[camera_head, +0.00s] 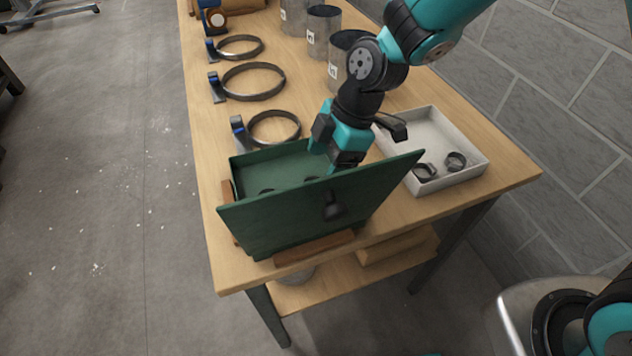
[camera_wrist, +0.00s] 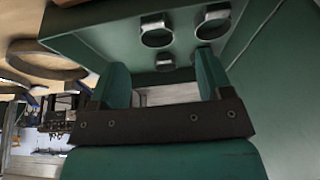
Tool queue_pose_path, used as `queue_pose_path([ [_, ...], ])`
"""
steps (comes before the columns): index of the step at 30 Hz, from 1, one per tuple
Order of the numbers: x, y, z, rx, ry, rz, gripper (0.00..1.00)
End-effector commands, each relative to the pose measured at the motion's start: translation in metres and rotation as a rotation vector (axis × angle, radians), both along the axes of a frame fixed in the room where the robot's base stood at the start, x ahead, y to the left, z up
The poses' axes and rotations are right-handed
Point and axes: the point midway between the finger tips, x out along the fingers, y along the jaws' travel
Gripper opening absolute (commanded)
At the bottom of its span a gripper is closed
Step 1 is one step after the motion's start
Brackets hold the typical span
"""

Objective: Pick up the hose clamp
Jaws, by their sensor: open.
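Small metal rings that look like hose clamps lie in an open green case (camera_head: 280,226). In the wrist view, two larger ones (camera_wrist: 157,33) (camera_wrist: 213,22) lie side by side, with a smaller one (camera_wrist: 166,61) nearer. Which one is meant, I cannot tell. My gripper (camera_wrist: 162,78) is open and empty, its teal fingers pointing into the case, apart on either side of the smaller ring's direction.
A white tray (camera_head: 470,177) with two dark rings (camera_head: 456,161) stands right of the case. Larger rings with blue fittings (camera_head: 253,81) lie behind it on the wooden table (camera_head: 225,187). Labelled metal cylinders (camera_head: 321,30) stand at the back. The raised lid is a close obstacle.

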Motion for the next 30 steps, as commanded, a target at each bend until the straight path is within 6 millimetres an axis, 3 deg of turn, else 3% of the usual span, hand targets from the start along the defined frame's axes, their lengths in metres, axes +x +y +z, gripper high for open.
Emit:
queue_pose_path([
  [12, -0.003, 0.020, -0.044, 0.000, 0.002, 0.001, 0.72],
  [21, -0.003, 0.022, -0.051, 0.000, -0.001, 0.000, 0.72],
  [23, -0.003, 0.022, -0.051, 0.000, -0.001, 0.000, 0.61],
  [28, -0.003, 0.022, -0.051, -0.001, -0.001, 0.000, 0.22],
  [30, -0.003, 0.022, -0.051, -0.001, -0.001, 0.000, 0.19],
])
